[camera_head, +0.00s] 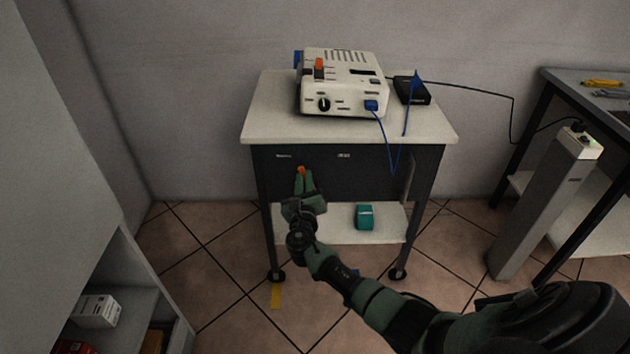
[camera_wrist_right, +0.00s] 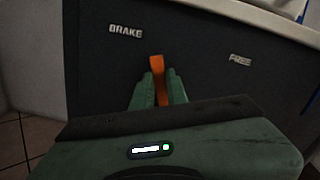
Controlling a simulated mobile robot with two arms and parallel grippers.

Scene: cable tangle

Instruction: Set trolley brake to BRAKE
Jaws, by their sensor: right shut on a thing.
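The trolley (camera_head: 256,118) stands against the wall with a dark front panel under its pale top. An orange brake lever (camera_wrist_right: 157,66) sticks up between the fingers of my right gripper (camera_wrist_right: 158,92), which is shut on it. The lever's tip also shows in the head view (camera_head: 301,169). The BRAKE label (camera_wrist_right: 126,32) is up and left of the lever, and the FREE label (camera_wrist_right: 240,60) is to its right. The lever's tip lies nearer the BRAKE label. The lever's lower part is hidden by the fingers. My left gripper is not in view.
A white device (camera_head: 342,85) and a black box (camera_head: 411,91) with blue cables sit on the trolley top. A teal box (camera_head: 365,217) is on the lower shelf. A grey pillar (camera_head: 540,205) and a table (camera_head: 590,90) are at right; a shelf unit (camera_head: 140,280) is at left.

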